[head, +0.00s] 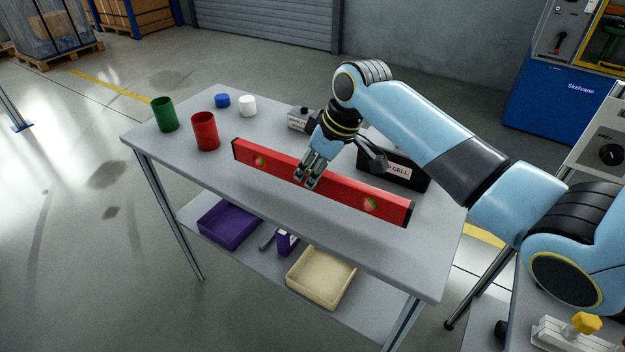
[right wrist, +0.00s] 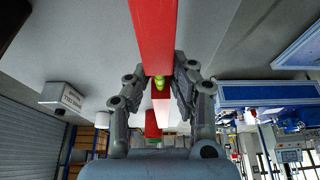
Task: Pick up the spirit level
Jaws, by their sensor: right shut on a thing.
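The spirit level is a long red bar (head: 338,190) with dark end caps and greenish vials, seen in the head view above the grey table (head: 270,215). Its length runs from upper left to lower right. My right gripper (head: 308,180) is shut on it near its middle. In the right wrist view the red bar (right wrist: 154,35) passes between the two fingers of the right gripper (right wrist: 172,85), with a green vial between them. I cannot tell how far the level is above the tabletop. My left gripper is not in view.
A black box (head: 405,172) is behind the level. A purple bin (head: 229,224) and cream tray (head: 320,277) sit on the lower shelf.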

